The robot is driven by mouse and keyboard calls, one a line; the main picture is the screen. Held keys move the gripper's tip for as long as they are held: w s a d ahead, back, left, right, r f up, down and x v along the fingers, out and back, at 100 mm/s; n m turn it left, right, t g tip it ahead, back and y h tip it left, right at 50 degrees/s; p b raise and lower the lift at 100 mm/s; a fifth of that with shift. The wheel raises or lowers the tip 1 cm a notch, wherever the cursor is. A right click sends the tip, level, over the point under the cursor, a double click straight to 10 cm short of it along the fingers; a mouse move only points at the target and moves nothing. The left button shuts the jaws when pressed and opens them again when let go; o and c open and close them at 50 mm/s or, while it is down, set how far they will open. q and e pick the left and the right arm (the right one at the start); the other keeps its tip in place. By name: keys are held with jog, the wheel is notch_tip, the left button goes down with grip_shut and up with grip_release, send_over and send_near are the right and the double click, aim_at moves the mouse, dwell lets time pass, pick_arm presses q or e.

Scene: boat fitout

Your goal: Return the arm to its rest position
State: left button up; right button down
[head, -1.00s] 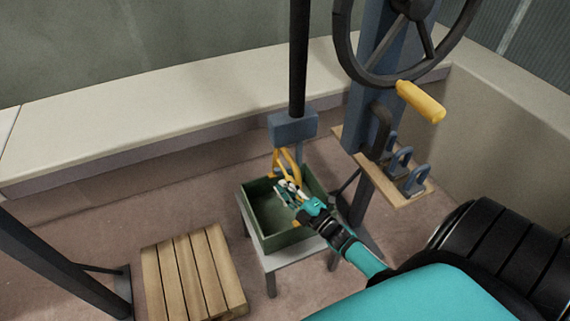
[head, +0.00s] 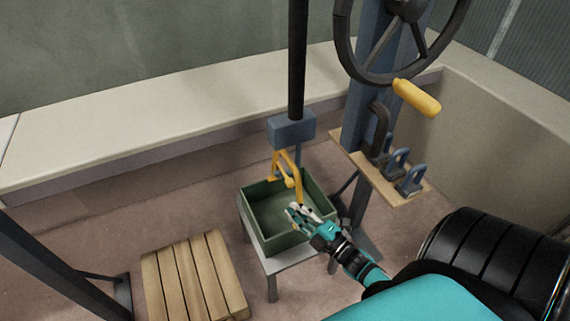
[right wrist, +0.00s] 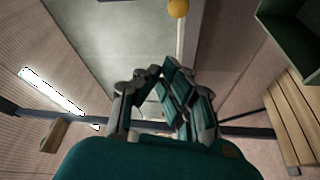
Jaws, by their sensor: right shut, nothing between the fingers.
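My right gripper (head: 293,212) is at the right front part of the green tray's opening in the head view. Its fingers are shut with nothing between them. In the right wrist view the fingers (right wrist: 160,80) show close up, with no object held. My teal right arm comes in from the lower right of the head view. My left gripper is not in view.
The green tray (head: 252,213) stands on a small grey stool (head: 287,262). A yellow hook-like part (head: 296,178) hangs above it from a blue block (head: 290,127). A handwheel with a yellow handle (head: 416,98), a wooden shelf with blue shackles (head: 371,172) and a slatted wooden pallet (head: 193,275) are nearby.

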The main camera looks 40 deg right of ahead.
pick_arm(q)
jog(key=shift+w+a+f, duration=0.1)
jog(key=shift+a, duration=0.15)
pick_arm(e)
jog(key=shift+s, duration=0.7)
jog(key=shift+f, duration=0.1)
